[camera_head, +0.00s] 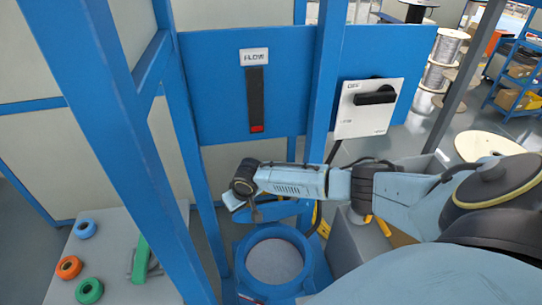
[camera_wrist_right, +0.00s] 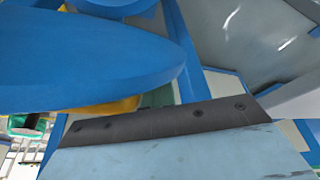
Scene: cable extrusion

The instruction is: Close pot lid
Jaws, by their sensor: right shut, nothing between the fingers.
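The blue pot (camera_head: 242,268) stands open at the bottom centre of the head view, with pale grey material (camera_head: 275,261) inside its round rim. The blue lid (camera_head: 277,211) is raised behind the pot opening, partly hidden by my right arm. In the right wrist view the lid (camera_wrist_right: 90,55) fills the upper left as a large blue disc, seen close. My right gripper (camera_head: 256,212) is shut and empty, close to the lid at its left part; whether it touches the lid cannot be told. My left gripper is not in view.
A blue frame post (camera_head: 322,90) rises behind the pot. A FLOW gauge (camera_head: 256,98) and a white switch box (camera_head: 368,108) are mounted on the blue panel. A grey table (camera_head: 115,250) with coloured rings stands at left. A grey box (camera_head: 350,240) is right of the pot.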

